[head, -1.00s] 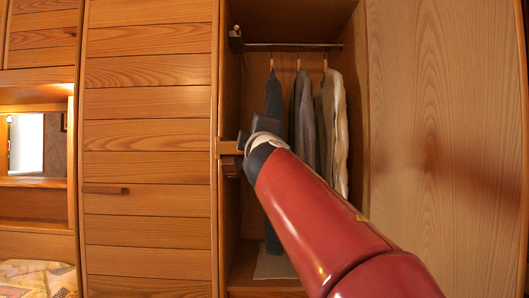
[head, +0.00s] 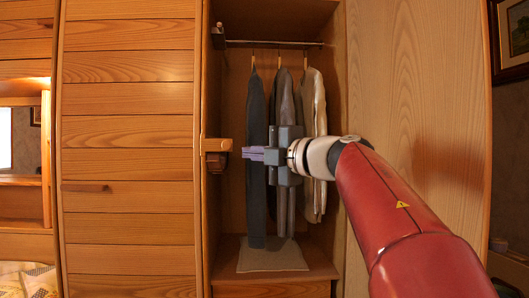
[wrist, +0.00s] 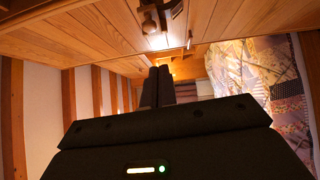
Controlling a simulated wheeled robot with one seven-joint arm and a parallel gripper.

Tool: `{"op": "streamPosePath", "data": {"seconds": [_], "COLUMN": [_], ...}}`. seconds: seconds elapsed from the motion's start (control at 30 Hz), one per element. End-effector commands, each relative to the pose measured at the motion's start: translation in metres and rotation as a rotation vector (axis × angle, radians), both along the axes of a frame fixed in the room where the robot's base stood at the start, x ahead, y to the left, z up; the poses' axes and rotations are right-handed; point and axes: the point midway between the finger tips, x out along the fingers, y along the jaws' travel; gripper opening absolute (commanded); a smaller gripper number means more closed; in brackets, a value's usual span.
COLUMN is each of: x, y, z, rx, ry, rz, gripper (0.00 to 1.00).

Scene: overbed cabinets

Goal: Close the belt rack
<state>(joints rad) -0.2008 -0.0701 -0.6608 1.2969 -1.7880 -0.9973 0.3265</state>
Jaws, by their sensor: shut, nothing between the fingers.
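What looks like the belt rack (head: 217,146) is a wooden piece sticking out at the left side of the open wardrobe, with a darker block just below it. My gripper (head: 248,153) is at about the same height, to its right, pointing left. A small gap shows between the fingertips and the rack in the head view. The gripper is shut and empty; its dark fingers (wrist: 157,85) stand side by side in the wrist view. My arm and gripper partly cover the hanging clothes.
Several garments (head: 256,110) hang from a rail (head: 270,43) inside the wardrobe. A light mat (head: 270,256) lies on its floor. A closed slatted door (head: 130,140) with a wooden handle (head: 85,187) is to the left. A wooden panel (head: 420,80) stands to the right.

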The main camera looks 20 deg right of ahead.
Motion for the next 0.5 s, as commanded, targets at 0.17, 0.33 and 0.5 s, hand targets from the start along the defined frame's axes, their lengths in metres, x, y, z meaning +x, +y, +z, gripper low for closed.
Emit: {"op": "streamPosePath", "data": {"seconds": [0.17, 0.33, 0.5], "x": [0.037, 0.064, 0.080], "y": [0.020, 0.021, 0.016], "z": [0.002, 0.005, 0.006], "rx": [-0.002, -0.002, -0.001], "ry": [0.002, 0.001, -0.001], "rz": [0.001, -0.005, -0.003], "gripper": [0.00, 0.00, 0.00]}}
